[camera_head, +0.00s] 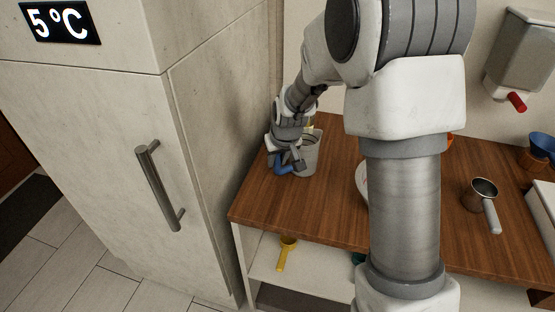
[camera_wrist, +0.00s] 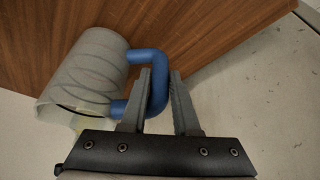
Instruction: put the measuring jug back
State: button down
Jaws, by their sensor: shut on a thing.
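The measuring jug (camera_head: 311,154) is a translucent grey-white vessel with a blue handle (camera_head: 285,169). It is at the left end of the wooden counter, close to the tall cabinet. My gripper (camera_head: 289,158) is shut on the blue handle. In the wrist view the jug (camera_wrist: 88,72) appears tilted left of the fingers, and its handle (camera_wrist: 157,66) passes between the fingertips (camera_wrist: 162,88). I cannot tell whether the jug's base touches the counter. Part of the jug is hidden behind my gripper in the head view.
The wooden counter (camera_head: 262,204) has a metal pan (camera_head: 484,190) and blue bowls (camera_head: 541,152) at right. A pale round dish (camera_head: 362,181) is partly hidden by my arm. The tall cabinet (camera_head: 205,150) borders the left. A yellow scoop (camera_head: 286,254) lies on the shelf below.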

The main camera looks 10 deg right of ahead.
jog(key=c, duration=0.7)
grip_release()
jog(key=shift+f, duration=0.15)
jog(key=shift+o, duration=0.2)
jog(key=shift+r, duration=0.4)
jog(key=p+v, duration=0.2)
jog(key=v, duration=1)
jog(key=s+d+r, duration=0.2)
jog(key=s+r, duration=0.1)
jog(key=s, duration=0.5)
jog(key=s+d+r+m, duration=0.1)
jog(key=s+d+r, duration=0.1)
jog(key=s, duration=0.6)
jog(key=s+d+r+m+t+h, duration=0.1)
jog(key=s+r, duration=0.3)
jog(key=s, duration=0.4)
jog(key=shift+s+d+r, duration=0.15)
jog(key=shift+d+r, duration=0.1)
jog(key=shift+d, duration=0.2)
